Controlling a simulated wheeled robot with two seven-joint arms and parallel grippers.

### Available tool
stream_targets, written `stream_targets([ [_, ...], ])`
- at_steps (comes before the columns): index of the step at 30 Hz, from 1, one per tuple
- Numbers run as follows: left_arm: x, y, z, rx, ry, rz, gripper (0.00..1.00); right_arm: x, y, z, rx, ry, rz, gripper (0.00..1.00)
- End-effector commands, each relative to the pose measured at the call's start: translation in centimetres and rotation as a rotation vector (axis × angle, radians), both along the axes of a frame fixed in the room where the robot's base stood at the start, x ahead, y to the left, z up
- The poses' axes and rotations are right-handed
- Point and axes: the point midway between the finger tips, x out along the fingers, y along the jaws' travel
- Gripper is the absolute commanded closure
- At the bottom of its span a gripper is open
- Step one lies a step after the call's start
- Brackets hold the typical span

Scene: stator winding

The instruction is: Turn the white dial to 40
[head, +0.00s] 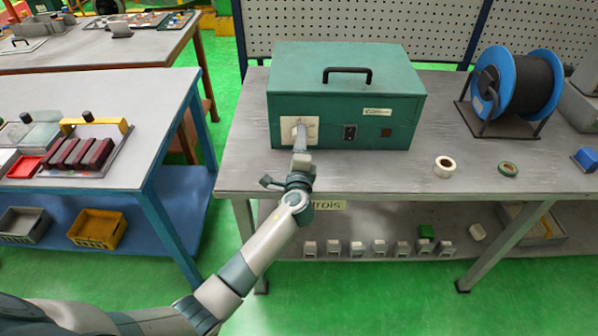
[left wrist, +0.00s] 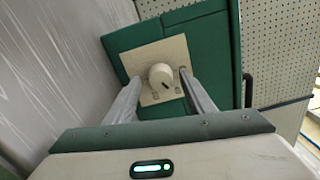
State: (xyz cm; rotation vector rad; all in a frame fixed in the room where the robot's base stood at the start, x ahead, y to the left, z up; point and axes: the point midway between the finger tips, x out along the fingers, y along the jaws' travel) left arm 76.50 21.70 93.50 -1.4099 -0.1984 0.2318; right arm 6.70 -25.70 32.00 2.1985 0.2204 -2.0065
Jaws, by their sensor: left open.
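The white dial (left wrist: 161,75) is a round knob with a dark pointer mark. It sits on a cream square plate (left wrist: 177,52) on the front of a green box. In the head view, the cream plate (head: 312,127) shows at the left of the green box's front (head: 345,85), with my left gripper (head: 300,138) in front of the dial and hiding it. In the left wrist view, my left gripper (left wrist: 162,92) is open, its two fingers on either side of the dial. I cannot tell whether they touch it. The scale numbers are too small to read.
Two tape rolls (head: 444,166) and a blue cable reel (head: 518,85) are to the right. A perforated panel (head: 380,28) stands behind.

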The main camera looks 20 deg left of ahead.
Motion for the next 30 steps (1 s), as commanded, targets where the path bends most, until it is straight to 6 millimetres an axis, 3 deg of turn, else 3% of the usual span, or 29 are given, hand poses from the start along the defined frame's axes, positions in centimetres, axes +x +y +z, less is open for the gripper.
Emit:
stream_targets([
  [8,-3.8,-1.2,-0.3,-0.003,0.0,-0.002,0.51,0.0,0.0,-0.8,0.0,0.0,-0.001,0.69],
  [19,-11.0,-3.3,-0.3,-0.004,0.001,-0.002,0.51,0.2,0.1,-2.4,0.002,-0.008,-0.001,0.69],
  [24,-13.7,-4.1,-0.2,-0.002,0.001,-0.003,0.51,2.9,1.0,-2.3,0.019,-0.069,0.003,0.69],
  [30,-15.4,-4.6,-0.1,-0.002,0.001,-0.002,0.51,5.6,2.3,-2.0,0.038,-0.126,0.007,0.69],
])
